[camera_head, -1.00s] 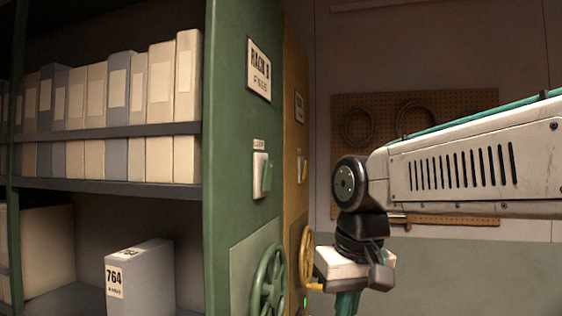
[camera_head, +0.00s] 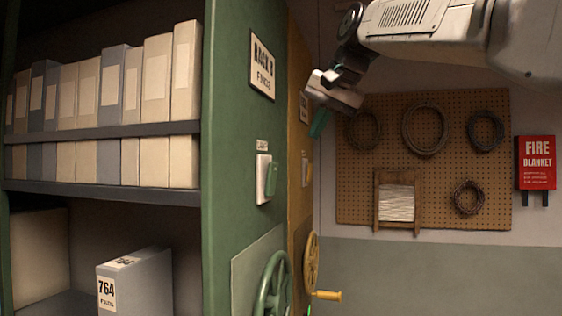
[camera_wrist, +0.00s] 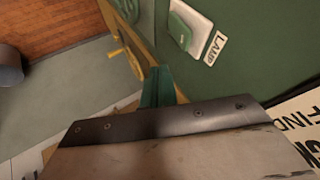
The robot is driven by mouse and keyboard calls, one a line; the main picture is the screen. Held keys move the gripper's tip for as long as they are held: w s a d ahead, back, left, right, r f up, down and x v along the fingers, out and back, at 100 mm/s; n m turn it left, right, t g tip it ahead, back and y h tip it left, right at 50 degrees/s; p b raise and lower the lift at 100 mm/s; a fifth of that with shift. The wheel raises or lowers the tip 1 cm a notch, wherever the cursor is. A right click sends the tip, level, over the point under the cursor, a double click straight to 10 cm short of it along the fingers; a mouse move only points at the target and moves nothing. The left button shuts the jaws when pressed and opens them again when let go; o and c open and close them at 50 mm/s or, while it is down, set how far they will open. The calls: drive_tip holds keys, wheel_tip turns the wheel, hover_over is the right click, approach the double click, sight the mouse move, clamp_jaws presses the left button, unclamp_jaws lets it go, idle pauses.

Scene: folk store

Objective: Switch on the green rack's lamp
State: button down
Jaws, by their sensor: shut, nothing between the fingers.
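The green rack (camera_head: 235,110) stands at the left of the head view, its end panel facing the aisle. Its lamp switch (camera_head: 270,180), a green rocker on a white plate under a small LAMP label, is on that panel below the RACK B sign (camera_head: 262,65). The switch also shows in the wrist view (camera_wrist: 182,28), tilted, above and right of my gripper tip. My gripper (camera_head: 319,124) is right of the panel and higher than the switch, apart from it. Its green fingers also show in the wrist view (camera_wrist: 158,86), shut and empty.
A green handwheel (camera_head: 272,290) sits low on the panel. A yellow rack with its own handwheel (camera_head: 311,265) stands just behind. Box files (camera_head: 155,80) fill the shelf at left. A pegboard (camera_head: 400,165) and a red fire blanket box (camera_head: 535,162) are on the back wall.

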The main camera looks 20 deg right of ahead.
approach(272, 179)
drive_tip(key=w+d+f, duration=0.2)
drive_tip(key=d+f, duration=0.1)
drive_tip(key=d, duration=0.1)
drive_tip(key=w+a, duration=0.2)
drive_tip(key=a, duration=0.1)
drive_tip(key=shift+w+f, duration=0.1)
drive_tip(key=shift+w, duration=0.25)
drive_tip(key=shift+d, duration=0.15)
